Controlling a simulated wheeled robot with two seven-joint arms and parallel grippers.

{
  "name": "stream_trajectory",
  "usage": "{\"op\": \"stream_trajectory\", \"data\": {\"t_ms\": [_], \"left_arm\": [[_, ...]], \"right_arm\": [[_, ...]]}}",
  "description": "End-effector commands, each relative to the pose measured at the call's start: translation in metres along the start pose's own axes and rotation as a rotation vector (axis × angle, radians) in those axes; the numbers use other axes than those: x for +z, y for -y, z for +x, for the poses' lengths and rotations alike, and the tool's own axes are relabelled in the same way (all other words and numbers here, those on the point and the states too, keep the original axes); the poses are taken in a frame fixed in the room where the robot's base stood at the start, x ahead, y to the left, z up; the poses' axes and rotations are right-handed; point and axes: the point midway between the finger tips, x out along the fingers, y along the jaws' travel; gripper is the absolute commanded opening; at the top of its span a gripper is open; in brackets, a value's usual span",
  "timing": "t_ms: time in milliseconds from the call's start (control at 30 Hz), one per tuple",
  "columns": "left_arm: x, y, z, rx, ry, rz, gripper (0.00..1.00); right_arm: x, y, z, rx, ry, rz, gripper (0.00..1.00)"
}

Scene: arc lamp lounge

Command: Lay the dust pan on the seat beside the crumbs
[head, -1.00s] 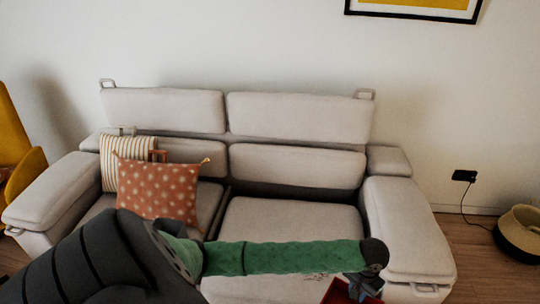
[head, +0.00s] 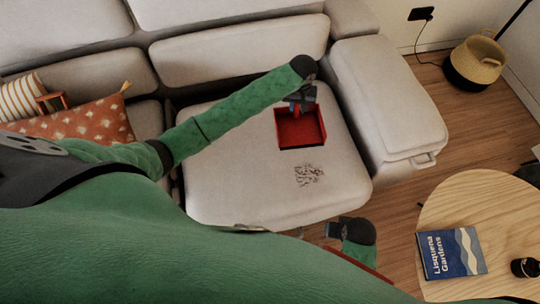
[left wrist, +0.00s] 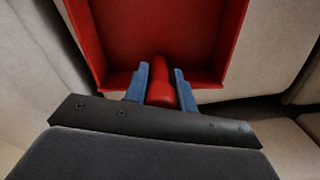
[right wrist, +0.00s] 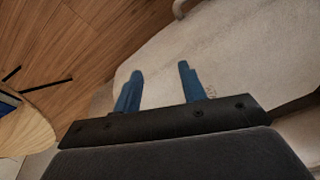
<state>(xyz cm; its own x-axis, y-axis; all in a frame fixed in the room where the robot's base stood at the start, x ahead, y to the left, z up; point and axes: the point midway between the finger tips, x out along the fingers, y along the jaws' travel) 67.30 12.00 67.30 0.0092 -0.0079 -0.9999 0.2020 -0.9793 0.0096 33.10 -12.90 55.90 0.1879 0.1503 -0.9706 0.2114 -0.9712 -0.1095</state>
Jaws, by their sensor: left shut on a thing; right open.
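The red dust pan (head: 300,130) is over the right seat cushion of the sofa, behind the crumbs in the head view. My left gripper (head: 299,103) is shut on its red handle, which also shows between the blue fingers in the left wrist view (left wrist: 162,88). I cannot tell whether the pan touches the seat. The crumbs (head: 309,175) lie in a small grey patch on the seat (head: 230,190), just in front of the pan. My right gripper (right wrist: 157,85) is open and empty, near the front edge of the seat.
A sofa armrest (head: 388,100) rises right of the seat. A round wooden table (head: 480,195) with a blue book (head: 452,254) stands at the right. A patterned orange cushion (head: 85,118) is at the left. The seat left of the crumbs is clear.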

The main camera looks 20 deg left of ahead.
Motion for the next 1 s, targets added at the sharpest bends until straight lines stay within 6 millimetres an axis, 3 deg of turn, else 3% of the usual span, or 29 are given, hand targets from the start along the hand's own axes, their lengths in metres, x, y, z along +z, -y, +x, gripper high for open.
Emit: {"op": "stream_trajectory", "data": {"t_ms": [33, 200, 300, 467, 633, 1000], "left_arm": [[-0.008, -0.019, 0.015, 0.004, 0.001, -0.02, 0.0], [-0.026, -0.062, 0.035, 0.0, 0.005, -0.08, 0.0], [-0.032, -0.081, 0.042, -0.003, 0.008, -0.104, 0.0], [-0.037, -0.096, 0.046, -0.008, 0.01, -0.123, 0.0], [-0.039, -0.081, 0.055, -0.012, 0.01, -0.129, 0.0], [-0.044, -0.012, 0.095, -0.012, 0.011, -0.129, 0.0]], "right_arm": [[-0.002, 0.004, -0.007, -0.009, -0.015, -0.003, 0.41], [-0.011, 0.018, -0.046, -0.034, -0.049, -0.013, 0.41], [-0.012, 0.023, -0.063, -0.045, -0.063, -0.017, 0.41], [-0.013, 0.027, -0.079, -0.054, -0.072, -0.02, 0.41], [-0.012, 0.025, -0.088, -0.049, -0.064, -0.018, 0.41], [-0.007, 0.014, -0.108, -0.021, -0.02, -0.005, 0.41]]}}
